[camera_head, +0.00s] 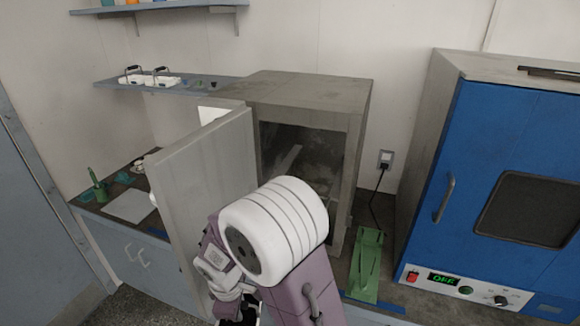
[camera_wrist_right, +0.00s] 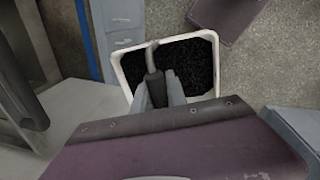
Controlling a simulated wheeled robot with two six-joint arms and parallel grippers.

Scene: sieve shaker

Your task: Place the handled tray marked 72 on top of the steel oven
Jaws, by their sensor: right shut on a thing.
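The steel oven (camera_head: 310,92) is a grey box in the middle of the head view, with its door (camera_head: 205,185) swung open to the left. Its flat top looks bare. In the right wrist view my right gripper (camera_wrist_right: 160,98) is shut on the upright dark handle of a white-rimmed tray (camera_wrist_right: 127,92) filled with black grains. No number is readable on the tray. In the head view my right arm crosses in front of the oven's lower opening, and its gripper and the tray cannot be made out. My left gripper is in neither view.
A blue oven (camera_head: 510,130) stands at the right, with a green stand (camera_head: 366,266) on the counter between the ovens. A wall shelf (camera_head: 175,87) at the left holds a white tray with black handles (camera_head: 150,78). The open oven door stands close to my right arm.

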